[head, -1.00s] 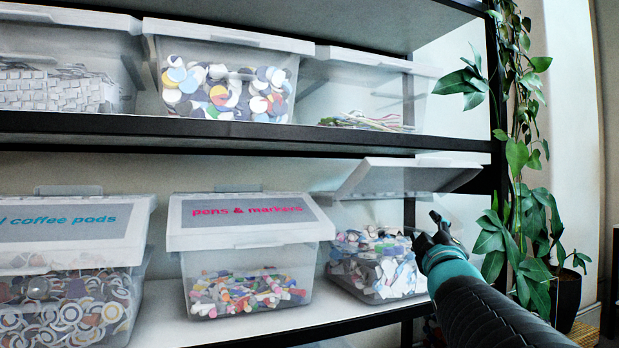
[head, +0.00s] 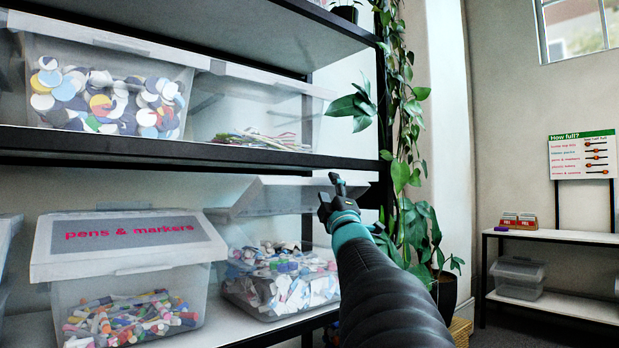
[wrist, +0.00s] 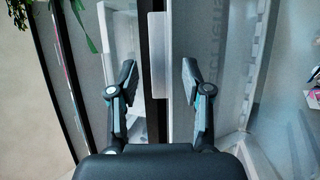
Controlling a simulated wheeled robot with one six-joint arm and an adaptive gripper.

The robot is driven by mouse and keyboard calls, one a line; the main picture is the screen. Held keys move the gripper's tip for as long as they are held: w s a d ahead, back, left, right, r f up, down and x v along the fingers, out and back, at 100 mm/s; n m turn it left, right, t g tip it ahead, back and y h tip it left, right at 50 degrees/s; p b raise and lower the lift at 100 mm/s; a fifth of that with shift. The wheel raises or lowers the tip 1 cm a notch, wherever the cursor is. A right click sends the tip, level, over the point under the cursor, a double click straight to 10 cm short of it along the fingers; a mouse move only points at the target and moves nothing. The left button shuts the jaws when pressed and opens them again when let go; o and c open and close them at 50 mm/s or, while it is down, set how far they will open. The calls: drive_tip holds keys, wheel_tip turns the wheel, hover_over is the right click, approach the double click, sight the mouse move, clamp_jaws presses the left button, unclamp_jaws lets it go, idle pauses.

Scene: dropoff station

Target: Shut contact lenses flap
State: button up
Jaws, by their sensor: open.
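The bin with the raised flap (head: 290,200) stands on the lower shelf, right of the pens & markers bin. Its clear body (head: 275,305) holds white, blue and red pieces; its label is not readable in the head view. The flap is tilted up and open. My gripper (head: 333,188) is at the flap's right end in the head view. In the wrist view my gripper (wrist: 158,72) has its two fingers spread apart, with nothing held. A pale panel with faint lettering, apparently the flap (wrist: 205,45), is beyond the right finger; contact cannot be told.
The closed pens & markers bin (head: 130,240) stands left. The upper shelf (head: 180,147) with more bins is above my gripper. A dark shelf post (head: 307,230) and a hanging plant (head: 400,175) are close on the right. A low rack (head: 560,237) stands farther right.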

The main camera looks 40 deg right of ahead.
sight(327, 181)
drive_tip(key=shift+p+x, duration=0.4)
drive_tip(key=shift+x, duration=1.6)
clamp_jaws()
